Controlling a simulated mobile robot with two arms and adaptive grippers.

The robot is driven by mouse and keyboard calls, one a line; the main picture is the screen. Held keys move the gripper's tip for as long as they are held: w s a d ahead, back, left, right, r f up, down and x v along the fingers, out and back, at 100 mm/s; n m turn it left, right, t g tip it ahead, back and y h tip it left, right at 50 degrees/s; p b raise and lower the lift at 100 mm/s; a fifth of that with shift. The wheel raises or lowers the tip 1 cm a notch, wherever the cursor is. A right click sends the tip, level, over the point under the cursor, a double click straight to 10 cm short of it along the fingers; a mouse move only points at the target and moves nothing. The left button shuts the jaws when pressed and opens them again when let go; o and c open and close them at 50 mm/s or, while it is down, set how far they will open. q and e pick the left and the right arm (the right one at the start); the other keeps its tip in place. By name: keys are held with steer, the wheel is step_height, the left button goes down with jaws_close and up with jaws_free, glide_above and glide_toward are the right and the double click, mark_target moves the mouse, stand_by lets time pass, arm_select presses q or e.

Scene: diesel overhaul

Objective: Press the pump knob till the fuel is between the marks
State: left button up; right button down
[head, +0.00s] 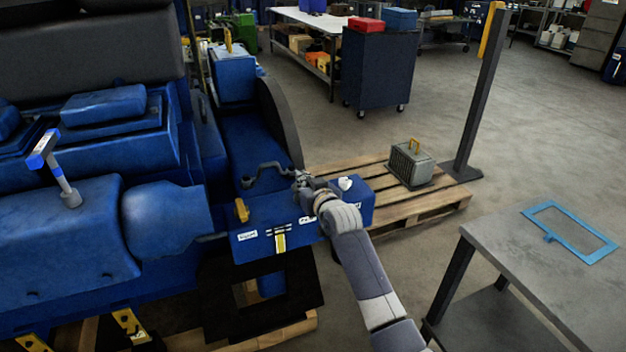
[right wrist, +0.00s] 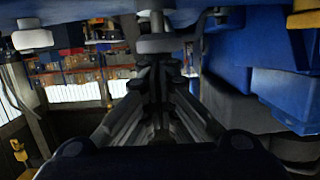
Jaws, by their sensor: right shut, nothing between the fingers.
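The blue box (head: 262,243) on the side of the blue engine carries small white labels and an upright gauge (head: 280,241) with a yellow column. The marks and the fuel level are too small to read. A white knob (head: 345,183) sits on top of the box at its right end; a white knob also shows in the right wrist view (right wrist: 33,38). A yellow handle (head: 241,210) is at the left end. My right gripper (head: 302,184) is shut and empty over the box, left of the white knob. Its closed fingers (right wrist: 160,72) show in the right wrist view. My left gripper is out of view.
A dark bent crank (head: 268,172) stands just left of my right gripper. A grey table (head: 510,268) with a blue frame (head: 570,232) is at the right. A pallet (head: 440,198) holds a grey case (head: 410,163) behind the box, near a dark post (head: 483,95).

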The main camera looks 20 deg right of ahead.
arm_select(q)
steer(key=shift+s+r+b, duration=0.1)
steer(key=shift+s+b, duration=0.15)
steer(key=shift+b, duration=0.05)
arm_select(e)
steer(key=s+r, duration=0.5)
steer(key=s, duration=0.4)
steer(key=shift+s+d+r, duration=0.15)
steer(key=shift+s+d, duration=0.1)
steer(key=shift+s, duration=0.15)
stand_by(0.6)
